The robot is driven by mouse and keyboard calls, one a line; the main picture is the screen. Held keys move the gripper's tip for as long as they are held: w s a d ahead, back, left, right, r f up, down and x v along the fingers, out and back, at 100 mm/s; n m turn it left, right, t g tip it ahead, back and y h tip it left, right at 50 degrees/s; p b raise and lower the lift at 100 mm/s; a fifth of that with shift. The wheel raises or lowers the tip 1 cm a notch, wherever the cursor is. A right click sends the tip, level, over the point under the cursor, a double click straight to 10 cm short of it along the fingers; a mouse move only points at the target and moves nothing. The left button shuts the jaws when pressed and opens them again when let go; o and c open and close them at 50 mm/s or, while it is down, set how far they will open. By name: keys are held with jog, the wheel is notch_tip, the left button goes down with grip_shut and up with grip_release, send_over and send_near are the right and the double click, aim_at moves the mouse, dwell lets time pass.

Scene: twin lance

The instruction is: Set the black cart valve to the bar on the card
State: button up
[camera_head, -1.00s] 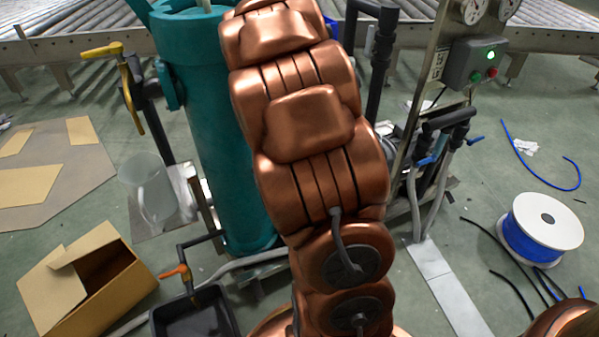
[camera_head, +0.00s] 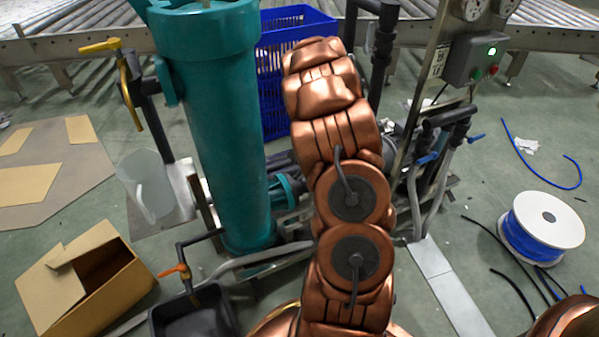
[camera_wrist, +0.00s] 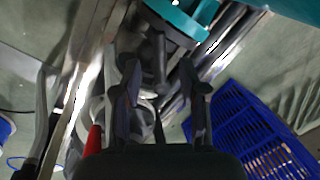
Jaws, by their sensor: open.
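My gripper (camera_wrist: 160,70) is open in the wrist view, with nothing clearly held between its fingers. A dark pipe piece shows between and beyond the fingertips; I cannot tell whether it is the valve. My copper arm hides the gripper in the head view. The cart carries a teal vessel (camera_head: 212,120) and an upright metal panel (camera_head: 425,75). A small white label (camera_head: 440,62) and gauges (camera_head: 470,8) are on the panel; the label's print is unreadable. Visible valve handles are yellow (camera_head: 100,46), orange (camera_head: 172,270) and blue (camera_head: 428,159). No black valve handle is clearly identifiable.
A blue crate (camera_head: 272,100) stands behind the vessel, and right of the gripper in the wrist view (camera_wrist: 255,135). A cardboard box (camera_head: 85,285), black tub (camera_head: 195,322) and clear jug (camera_head: 148,190) are at left. A blue hose spool (camera_head: 540,228) is at right.

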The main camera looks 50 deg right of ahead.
aim_at(299, 172)
jog(key=shift+w+a+f+b, duration=0.1)
jog(key=shift+w+f+b, duration=0.15)
jog(key=shift+f, duration=0.8)
jog(key=shift+w+f+b, duration=0.15)
jog(key=shift+f+b, duration=0.05)
jog(key=shift+f, duration=0.85)
grip_shut()
jog(key=shift+r, duration=0.1)
